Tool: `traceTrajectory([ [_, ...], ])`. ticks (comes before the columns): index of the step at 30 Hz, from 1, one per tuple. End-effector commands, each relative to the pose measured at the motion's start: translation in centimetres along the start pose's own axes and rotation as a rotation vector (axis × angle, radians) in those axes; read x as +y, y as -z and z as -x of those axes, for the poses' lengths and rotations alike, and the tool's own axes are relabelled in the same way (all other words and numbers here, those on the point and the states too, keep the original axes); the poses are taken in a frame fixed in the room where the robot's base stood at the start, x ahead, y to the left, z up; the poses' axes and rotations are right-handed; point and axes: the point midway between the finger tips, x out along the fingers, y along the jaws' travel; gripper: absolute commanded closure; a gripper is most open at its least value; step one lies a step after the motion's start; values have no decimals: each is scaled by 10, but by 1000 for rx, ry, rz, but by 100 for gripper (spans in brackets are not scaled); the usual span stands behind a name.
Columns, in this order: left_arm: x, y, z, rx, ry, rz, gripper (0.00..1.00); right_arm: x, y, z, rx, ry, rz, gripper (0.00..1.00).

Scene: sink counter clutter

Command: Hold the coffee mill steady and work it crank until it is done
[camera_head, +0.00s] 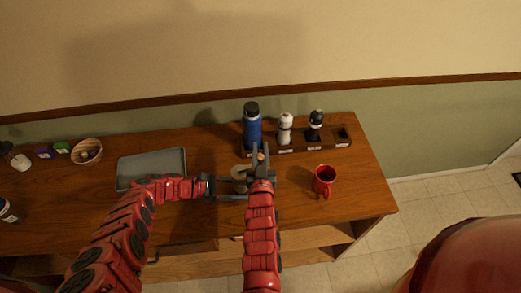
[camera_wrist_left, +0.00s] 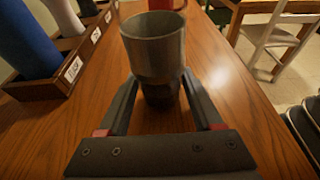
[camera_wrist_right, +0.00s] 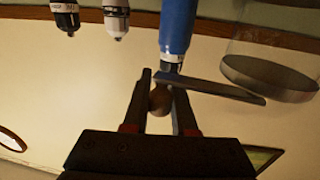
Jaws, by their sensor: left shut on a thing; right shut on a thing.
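The coffee mill (camera_head: 239,178) stands upright on the wooden counter, partly hidden by my grippers in the head view. In the left wrist view it is a grey cylinder (camera_wrist_left: 155,45) with a darker lower part. My left gripper (camera_head: 222,189) is shut around its lower body. My right gripper (camera_head: 261,163) is above and beside the mill. In the right wrist view, the brown crank knob (camera_wrist_right: 159,102) is between its fingers, and the flat crank arm (camera_wrist_right: 220,88) runs toward the mill's top (camera_wrist_right: 268,76).
A blue bottle (camera_head: 252,128) stands close behind the mill in a labelled wooden rack (camera_head: 293,148) with a white bottle (camera_head: 285,128) and a black-topped bottle (camera_head: 315,124). A red mug (camera_head: 325,180) stands to the right. A grey tray (camera_head: 150,162) and a bowl (camera_head: 87,151) are left.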

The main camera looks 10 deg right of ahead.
Motion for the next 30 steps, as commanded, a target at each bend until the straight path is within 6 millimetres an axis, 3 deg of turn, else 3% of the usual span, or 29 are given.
traceTrajectory([
  [6,-2,3,0,6,1,3,64,2,5,-2,12,-3,-3,100],
  [7,-2,3,0,6,1,3,64,2,5,-2,13,-3,-3,69],
  [11,-1,2,1,6,1,3,64,2,5,-2,11,-3,-3,46],
  [12,-1,2,1,6,1,3,64,2,5,-2,11,-3,-2,44],
  [23,-1,2,1,4,0,2,64,1,4,5,9,-1,-3,44],
  [30,-1,1,1,3,0,2,64,0,2,53,4,1,-5,44],
])
